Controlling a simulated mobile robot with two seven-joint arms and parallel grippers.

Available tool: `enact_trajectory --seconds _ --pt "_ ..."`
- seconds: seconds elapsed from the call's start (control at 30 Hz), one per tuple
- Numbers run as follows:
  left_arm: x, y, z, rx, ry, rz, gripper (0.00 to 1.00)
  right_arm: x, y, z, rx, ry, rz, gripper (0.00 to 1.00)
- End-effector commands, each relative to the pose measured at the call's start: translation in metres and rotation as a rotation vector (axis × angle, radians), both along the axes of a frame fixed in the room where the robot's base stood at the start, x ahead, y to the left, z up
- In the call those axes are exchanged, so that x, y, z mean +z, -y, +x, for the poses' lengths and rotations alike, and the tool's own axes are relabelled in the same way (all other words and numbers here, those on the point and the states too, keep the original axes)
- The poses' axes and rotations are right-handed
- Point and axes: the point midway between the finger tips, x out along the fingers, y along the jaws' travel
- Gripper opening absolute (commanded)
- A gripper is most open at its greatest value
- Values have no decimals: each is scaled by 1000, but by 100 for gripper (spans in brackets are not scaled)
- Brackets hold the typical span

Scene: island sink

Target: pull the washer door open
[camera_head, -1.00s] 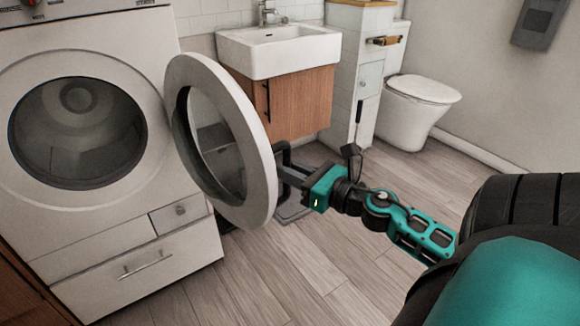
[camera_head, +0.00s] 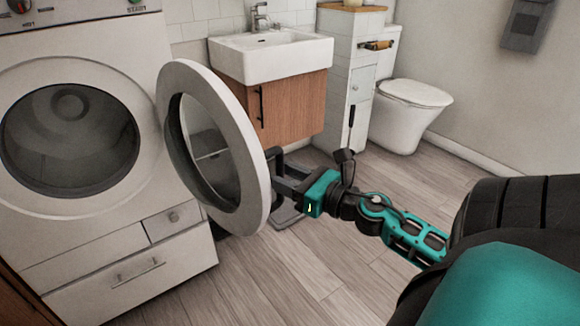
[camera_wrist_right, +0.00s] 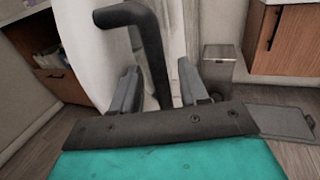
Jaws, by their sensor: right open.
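The washer (camera_head: 110,235) stands at the left in the head view, its round opening (camera_head: 70,140) uncovered. Its door (camera_head: 255,165), a white ring with a glass middle, stands swung well out to the right. My right gripper (camera_head: 282,175) is at the door's outer right edge. In the right wrist view, the dark bent handle (camera_wrist_right: 150,45) passes between the two fingers of my right gripper (camera_wrist_right: 158,90). The fingers are apart, with gaps showing beside the handle. The door's white rim (camera_wrist_right: 90,40) is to the left there. My left gripper is not in view.
A white sink (camera_head: 270,60) over a wooden cabinet (camera_head: 290,105) is behind the door. A toilet (camera_head: 410,110) stands at the back right. A drawer with a bar handle (camera_head: 138,272) is below the washer opening. The wooden floor (camera_head: 270,280) in front is clear.

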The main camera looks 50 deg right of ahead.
Motion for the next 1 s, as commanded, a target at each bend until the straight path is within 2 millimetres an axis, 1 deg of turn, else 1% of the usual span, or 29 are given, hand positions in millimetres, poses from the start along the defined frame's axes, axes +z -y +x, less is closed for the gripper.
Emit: enact_trajectory --seconds 0.07,0.17,0.5,0.6,0.7,0.83,1.0 --pt "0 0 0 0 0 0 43 -1 0 -4 -1 -1 2 44" --pt "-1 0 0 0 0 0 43 -2 2 -16 -2 -2 4 44" --pt "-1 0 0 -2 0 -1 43 -1 13 -84 -6 -1 3 44" --pt "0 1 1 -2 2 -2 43 -1 15 -101 -4 -1 3 44" --pt "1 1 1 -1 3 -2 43 0 17 -114 -3 0 3 44" --pt "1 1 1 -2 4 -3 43 0 18 -124 -1 0 0 44" --pt "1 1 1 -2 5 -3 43 1 18 -127 1 1 -1 44"
